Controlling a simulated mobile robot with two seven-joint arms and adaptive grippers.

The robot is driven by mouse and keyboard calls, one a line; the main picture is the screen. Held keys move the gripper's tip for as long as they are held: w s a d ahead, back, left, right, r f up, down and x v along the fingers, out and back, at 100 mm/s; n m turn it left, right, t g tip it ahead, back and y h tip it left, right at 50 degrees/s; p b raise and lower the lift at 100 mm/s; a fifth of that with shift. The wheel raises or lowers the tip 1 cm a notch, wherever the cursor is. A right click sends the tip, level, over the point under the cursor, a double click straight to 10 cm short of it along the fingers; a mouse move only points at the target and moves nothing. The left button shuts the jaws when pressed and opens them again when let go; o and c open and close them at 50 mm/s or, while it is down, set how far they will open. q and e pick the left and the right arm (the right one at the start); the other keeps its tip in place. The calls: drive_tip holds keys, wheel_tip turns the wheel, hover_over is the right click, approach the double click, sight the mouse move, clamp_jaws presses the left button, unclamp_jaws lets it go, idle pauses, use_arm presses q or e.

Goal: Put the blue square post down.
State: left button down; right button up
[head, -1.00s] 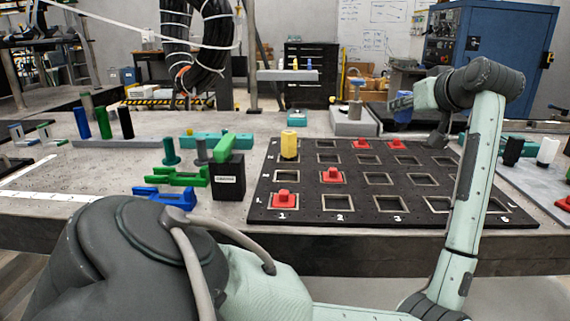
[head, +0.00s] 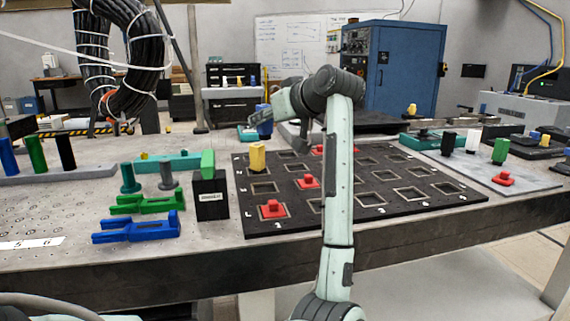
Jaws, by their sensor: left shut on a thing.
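The blue square post (head: 264,128) is a small upright blue piece at the far end of my left arm, in the head view. It shows above the back left edge of the black board (head: 243,215). My left gripper (head: 272,117) is shut on the post. Its fingers are small, dark and partly hidden by my own arm. I cannot tell whether the post touches anything below. The board has rows of square framed holes. A yellow post (head: 257,158) stands at its left side, and red pieces (head: 272,209) sit in several cells. My right gripper is out of view.
Left of the board stand a black box (head: 211,197), green (head: 147,205) and blue (head: 135,229) holders and teal pieces. A grey plate (head: 520,183) with black, white, green and red pieces lies at right. Several front board cells are empty.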

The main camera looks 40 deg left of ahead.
use_arm(q)
drive_tip(key=w+f, duration=0.2)
drive_tip(key=w, duration=0.1)
drive_tip(key=w+d+f, duration=0.1)
drive_tip(key=w+f, duration=0.1)
drive_tip(key=w, duration=0.1)
drive_tip(key=w+d+f, duration=0.1)
drive_tip(key=w+f, duration=0.1)
drive_tip(key=w, duration=0.1)
drive_tip(key=shift+w, duration=0.4)
drive_tip(key=shift+w+f, duration=0.1)
drive_tip(key=shift+f, duration=0.1)
wheel_tip(320, 180, down, 4)
drive_tip(key=shift+r+b, duration=0.1)
drive_tip(key=shift+b, duration=0.35)
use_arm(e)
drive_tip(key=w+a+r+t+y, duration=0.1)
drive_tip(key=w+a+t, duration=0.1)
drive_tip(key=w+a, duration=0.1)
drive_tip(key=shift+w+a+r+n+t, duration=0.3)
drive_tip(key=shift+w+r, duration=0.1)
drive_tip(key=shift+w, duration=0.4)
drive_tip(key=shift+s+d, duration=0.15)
use_arm(q)
drive_tip(key=c, duration=1.3)
unclamp_jaws()
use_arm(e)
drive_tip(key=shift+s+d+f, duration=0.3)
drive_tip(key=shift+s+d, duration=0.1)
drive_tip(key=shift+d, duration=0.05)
